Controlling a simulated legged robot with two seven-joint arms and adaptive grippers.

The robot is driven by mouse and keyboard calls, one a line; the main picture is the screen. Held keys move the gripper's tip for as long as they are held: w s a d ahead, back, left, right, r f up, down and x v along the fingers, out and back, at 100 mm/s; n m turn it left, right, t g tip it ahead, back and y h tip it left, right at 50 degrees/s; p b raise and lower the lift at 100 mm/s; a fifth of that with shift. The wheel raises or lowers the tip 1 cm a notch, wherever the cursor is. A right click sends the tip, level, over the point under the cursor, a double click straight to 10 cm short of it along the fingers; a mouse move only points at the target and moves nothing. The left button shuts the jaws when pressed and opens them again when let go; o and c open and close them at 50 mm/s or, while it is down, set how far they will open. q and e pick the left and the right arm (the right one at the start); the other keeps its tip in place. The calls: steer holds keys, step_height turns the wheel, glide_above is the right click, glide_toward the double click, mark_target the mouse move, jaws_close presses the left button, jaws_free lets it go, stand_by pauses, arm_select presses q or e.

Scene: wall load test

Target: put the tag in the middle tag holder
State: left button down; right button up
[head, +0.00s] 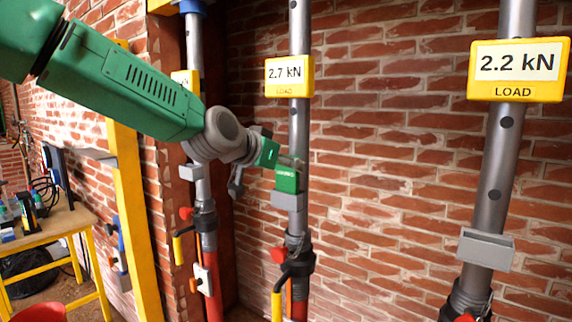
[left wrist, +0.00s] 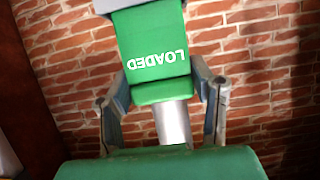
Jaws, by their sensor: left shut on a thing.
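The green tag (head: 287,181) is upright at the middle grey tag holder (head: 287,202) on the middle prop. In the left wrist view the tag (left wrist: 157,42) shows upside-down "LOADED" lettering, and its far end meets the grey holder (left wrist: 120,4). I cannot tell how deep the tag sits in it. My left gripper (head: 290,162) is shut on the tag from above, with a finger on each side of it in the left wrist view. My right gripper is not in view.
The right prop has a 2.2 kN display (head: 518,70) and a grey holder (head: 486,250). The left prop has another grey holder (head: 191,172). A brick wall (head: 390,170) stands behind. A cluttered table (head: 50,228) is at left.

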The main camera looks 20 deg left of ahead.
mark_target(293, 133)
arm_select(q)
steer(key=shift+f, duration=0.25)
steer(key=shift+c, duration=0.3)
jaws_free()
steer(key=shift+r+p, duration=3.2)
steer(key=shift+r, duration=0.9)
steer(key=shift+f, duration=0.1)
